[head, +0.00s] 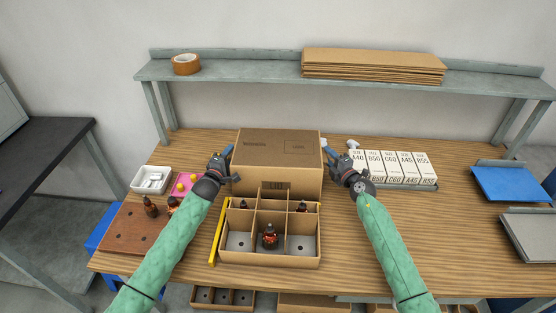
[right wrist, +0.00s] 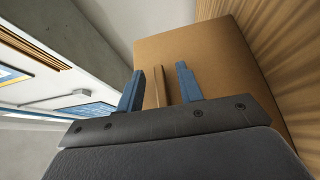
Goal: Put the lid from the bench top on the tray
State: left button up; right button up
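A brown cardboard lid (head: 278,143), shaped like a closed box top, sits on the bench directly behind the tray. The tray (head: 270,262) is a cardboard one with several compartments. A dark bottle stands in its front middle compartment, and other bottles show at the back left and back right. My left gripper (head: 230,164) is open beside the lid's left side. My right gripper (head: 329,151) is open beside the lid's right side. In the right wrist view, a thin cardboard strip (right wrist: 158,88) shows between the spread blue fingers (right wrist: 160,88), with gaps on both sides.
White labelled boxes (head: 390,166) stand right of my right gripper. A white dish (head: 150,180), pink mat (head: 183,189) and brown board (head: 133,228) lie at left. A yellow strip (head: 217,235) lies along the tray's left side. A shelf (head: 240,72) spans the back.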

pick_arm(q)
jog(key=shift+w, duration=0.15)
pick_arm(e)
jog(key=shift+w, duration=0.1)
pick_arm(q)
grip_shut()
pick_arm(e)
grip_shut()
pick_arm(q)
jog(key=shift+r, duration=0.1)
